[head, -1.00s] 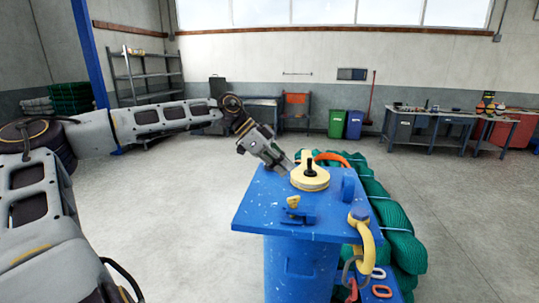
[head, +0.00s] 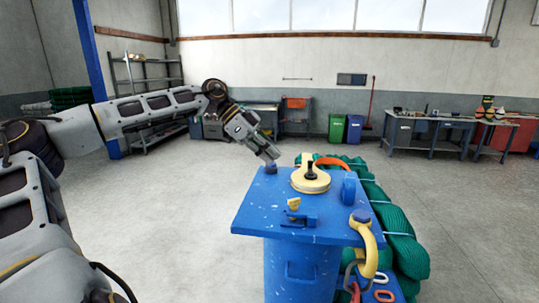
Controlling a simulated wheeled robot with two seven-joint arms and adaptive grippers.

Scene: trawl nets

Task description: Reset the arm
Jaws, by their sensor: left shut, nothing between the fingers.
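My left arm comes in from the left, and my left gripper (head: 268,155) is shut and empty. It hangs just above the far left corner of the blue stand (head: 258,217), pointing down and right. A small blue knob (head: 271,169) on the stand's top is close below the fingertips; I cannot tell whether they touch. A round yellow disc with a black knob (head: 311,179) sits to the right of the gripper, apart from it. My right gripper is not in view.
The stand's top also bears a yellow key-like handle (head: 294,204) and a curved yellow lever (head: 366,245) at its right edge. Green rolled nets (head: 393,218) lie behind and right of it. Workbenches (head: 428,132) and bins (head: 337,128) stand far back. Floor on the left is clear.

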